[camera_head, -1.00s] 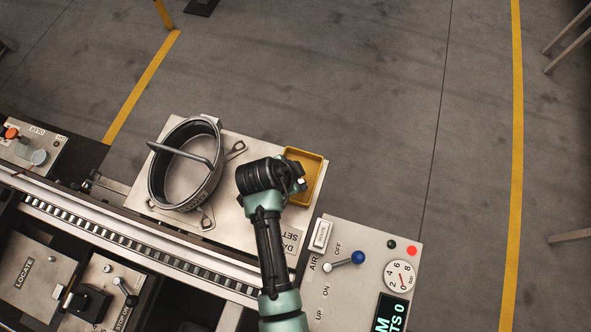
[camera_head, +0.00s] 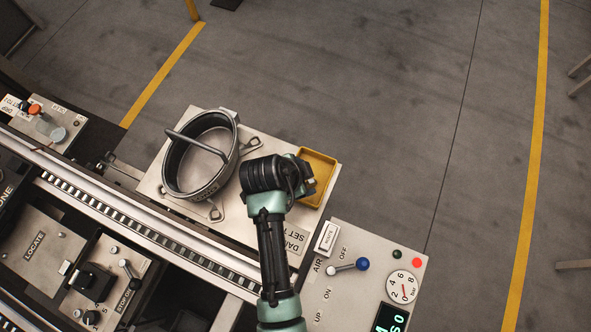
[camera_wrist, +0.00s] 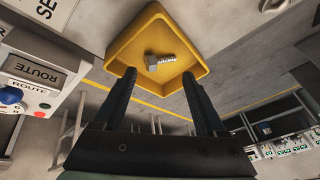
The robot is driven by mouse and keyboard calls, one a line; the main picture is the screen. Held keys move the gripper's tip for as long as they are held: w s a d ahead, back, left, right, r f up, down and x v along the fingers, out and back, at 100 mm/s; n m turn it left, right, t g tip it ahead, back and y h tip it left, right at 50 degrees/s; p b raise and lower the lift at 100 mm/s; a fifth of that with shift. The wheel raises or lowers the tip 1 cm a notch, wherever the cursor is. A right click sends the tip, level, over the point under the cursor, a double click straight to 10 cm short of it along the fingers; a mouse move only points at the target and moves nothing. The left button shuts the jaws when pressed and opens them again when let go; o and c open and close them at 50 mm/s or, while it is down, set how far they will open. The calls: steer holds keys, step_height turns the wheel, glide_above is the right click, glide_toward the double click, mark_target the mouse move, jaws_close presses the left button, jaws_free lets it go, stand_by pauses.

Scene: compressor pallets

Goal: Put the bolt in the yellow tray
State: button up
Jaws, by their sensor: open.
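The yellow tray (camera_head: 318,170) sits on the right end of the pale plate in the head view, partly hidden behind my arm's end. In the wrist view the yellow tray (camera_wrist: 118,50) is straight ahead, and the bolt (camera_wrist: 160,60), a small silver one with a head and threaded shank, lies inside it on the tray floor. My gripper (camera_wrist: 160,82) is open and empty, its two dark fingers apart and pointing toward the tray. The bolt is clear of the fingers. In the head view the fingertips and bolt are hidden by my wrist.
A round metal ring with a handle (camera_head: 186,190) stands on the plate left of my arm. A control panel with a blue-knobbed lever (camera_head: 362,264) and gauge lies at the lower right. A roller rail (camera_head: 130,228) runs along the left. Open floor lies beyond the plate.

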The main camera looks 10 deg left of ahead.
steer(key=v, duration=0.9)
steer(key=w+r+n+t+y, duration=0.15)
steer(key=w+r+t, duration=0.3)
steer(key=r, duration=0.65)
steer(key=w+a+r+n+t+y, duration=0.1)
steer(key=w+r+n+t, duration=0.2)
steer(key=w+r, duration=0.55)
steer(key=w+r+n+t+y, duration=0.1)
steer(key=w+r+n+t, duration=0.2)
steer(key=r, duration=1)
steer(key=s+d+r+n+t, duration=0.1)
steer(key=s+r+t, duration=0.3)
steer(key=r, duration=0.6)
steer(key=s+d+r+n+t, duration=0.1)
steer(key=s+r+t, duration=0.3)
steer(key=r, duration=0.6)
steer(key=s+d+r+n+t, duration=0.2)
steer(key=s+r+t, duration=0.3)
steer(key=r, duration=0.5)
steer(key=shift+r+n, duration=0.4)
steer(key=shift+n, duration=0.35)
steer(key=shift+d+h, duration=0.1)
steer(key=shift+h, duration=0.15)
